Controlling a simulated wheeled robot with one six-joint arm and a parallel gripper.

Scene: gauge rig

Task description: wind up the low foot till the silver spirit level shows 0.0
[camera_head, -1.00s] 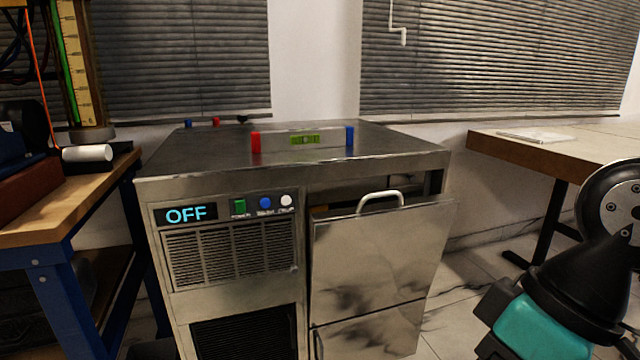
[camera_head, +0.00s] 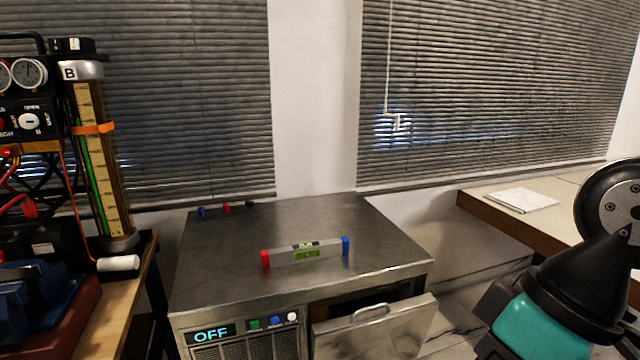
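A silver spirit level (camera_head: 279,258) with a red left end and a blue right end lies on the steel top of a cabinet machine (camera_head: 225,278). It has a small green display (camera_head: 306,254) on its front; its digits are too small to read. In the picture its red end sits lower than its blue end. The machine's feet are out of view. A black and teal part of my arm shows at the right edge; my gripper is not in view.
Small blue, red and dark pieces (camera_head: 226,209) sit at the top's back left. A workbench with a gauge column (camera_head: 104,165) stands left; a table with papers (camera_head: 522,200) stands right.

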